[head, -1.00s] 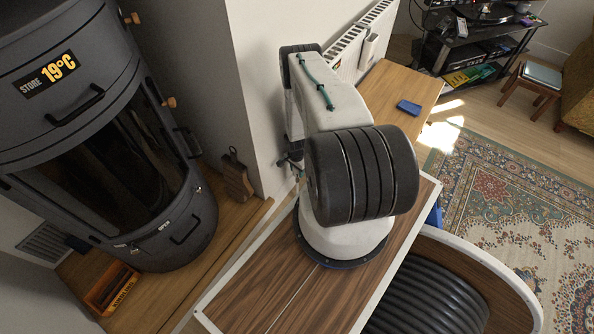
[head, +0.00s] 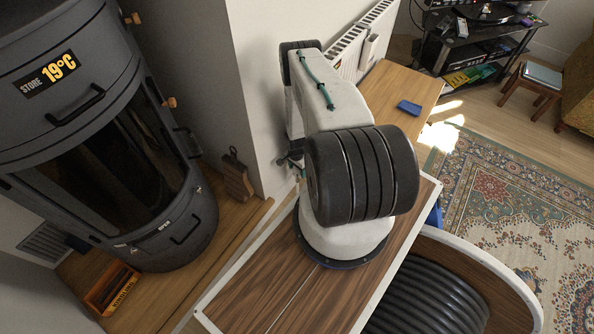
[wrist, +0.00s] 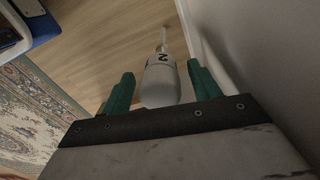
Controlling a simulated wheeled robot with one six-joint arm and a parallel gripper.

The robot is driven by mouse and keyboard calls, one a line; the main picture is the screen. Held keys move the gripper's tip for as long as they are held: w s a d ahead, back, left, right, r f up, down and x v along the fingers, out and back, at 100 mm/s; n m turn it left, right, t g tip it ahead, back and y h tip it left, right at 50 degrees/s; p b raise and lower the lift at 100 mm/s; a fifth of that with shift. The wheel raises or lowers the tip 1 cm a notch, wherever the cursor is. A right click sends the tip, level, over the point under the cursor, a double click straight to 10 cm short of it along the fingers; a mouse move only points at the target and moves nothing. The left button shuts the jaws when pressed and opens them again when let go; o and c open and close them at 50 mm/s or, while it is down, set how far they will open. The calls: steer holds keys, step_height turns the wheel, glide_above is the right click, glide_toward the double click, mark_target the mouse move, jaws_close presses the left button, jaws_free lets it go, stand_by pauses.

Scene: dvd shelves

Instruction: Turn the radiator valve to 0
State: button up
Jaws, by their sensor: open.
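The radiator valve (wrist: 160,88) is a white rounded knob in the wrist view, with a dark digit 2 showing near its far end and a thin pale stem beyond. My gripper (wrist: 161,73) is open, with one green finger on each side of the knob. Gaps show between the knob and both fingers. The near end of the knob is close to the dark palm; I cannot tell if they touch. In the head view the white radiator (head: 348,46) is on the wall behind my arm. The valve and my fingers are not clearly visible there.
The wall (wrist: 235,50) runs close along the right of my gripper in the wrist view. In the head view a wooden surface (head: 385,85) with a blue object (head: 409,107) lies right of the radiator. A dark stove (head: 110,140) stands left; a patterned rug (head: 520,210) lies right.

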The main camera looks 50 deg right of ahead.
step_height(320, 180, up, 7)
steer(key=shift+w, duration=0.15)
stand_by(0.8)
